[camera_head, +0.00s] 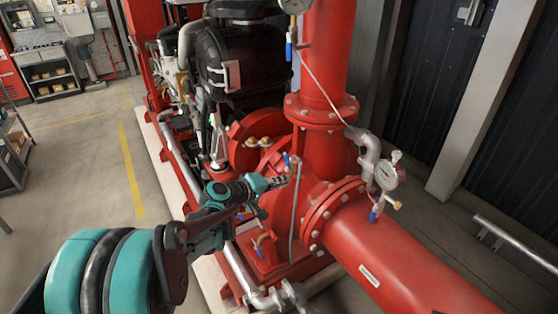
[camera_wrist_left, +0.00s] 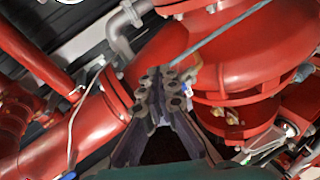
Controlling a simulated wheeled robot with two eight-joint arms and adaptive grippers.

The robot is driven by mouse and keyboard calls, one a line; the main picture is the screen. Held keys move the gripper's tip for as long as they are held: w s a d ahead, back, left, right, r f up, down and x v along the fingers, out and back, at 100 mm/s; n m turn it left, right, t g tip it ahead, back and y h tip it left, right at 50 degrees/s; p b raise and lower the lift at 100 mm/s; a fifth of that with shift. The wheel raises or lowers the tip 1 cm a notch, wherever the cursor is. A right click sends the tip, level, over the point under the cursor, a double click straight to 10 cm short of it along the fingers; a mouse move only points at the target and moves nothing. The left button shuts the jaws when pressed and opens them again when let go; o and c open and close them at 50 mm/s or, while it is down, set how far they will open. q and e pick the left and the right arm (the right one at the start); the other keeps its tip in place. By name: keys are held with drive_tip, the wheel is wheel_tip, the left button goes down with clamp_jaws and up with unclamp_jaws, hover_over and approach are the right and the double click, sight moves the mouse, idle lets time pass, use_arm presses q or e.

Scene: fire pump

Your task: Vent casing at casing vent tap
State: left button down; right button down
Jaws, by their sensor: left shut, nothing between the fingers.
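The red pump casing (camera_head: 315,190) stands in the middle of the head view, with a large red pipe running to the lower right. A small tap with a blue handle (camera_head: 287,160) sits on the casing, and a thin grey tube (camera_head: 295,215) runs down beside it. My left gripper (camera_head: 281,181) is just below and left of this tap, with its fingers closed and empty. In the left wrist view the closed fingers (camera_wrist_left: 160,82) point at the casing (camera_wrist_left: 235,60). A grey tube (camera_wrist_left: 215,35) passes just beyond the fingertips. I cannot tell whether they touch anything. My right gripper is not in view.
A pressure gauge (camera_head: 387,177) with another blue-handled valve (camera_head: 374,214) stands on the right pipe. A dark engine (camera_head: 240,60) is behind the casing. Shelves (camera_head: 12,150) stand at the left. The floor (camera_head: 90,180) between is clear.

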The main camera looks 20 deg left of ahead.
sight(287, 163)
use_arm(q)
drive_tip(key=w+a+f+n+t, duration=0.1)
drive_tip(key=w+a+n+t, duration=0.1)
drive_tip(key=a, duration=0.4)
drive_tip(key=w+a+f+n+t, duration=0.1)
drive_tip(key=w+a+n+t, duration=0.1)
drive_tip(key=a, duration=0.4)
drive_tip(key=shift+w+a+f+n+t, duration=0.25)
drive_tip(key=shift+w+n+t, duration=0.25)
drive_tip(key=shift+w, duration=0.7)
drive_tip(key=w+d+b, duration=0.3)
drive_tip(key=w+d, duration=0.3)
drive_tip(key=w, duration=0.1)
drive_tip(key=shift+d+b, duration=0.2)
drive_tip(key=shift+b, duration=0.2)
drive_tip(key=shift+w, duration=0.15)
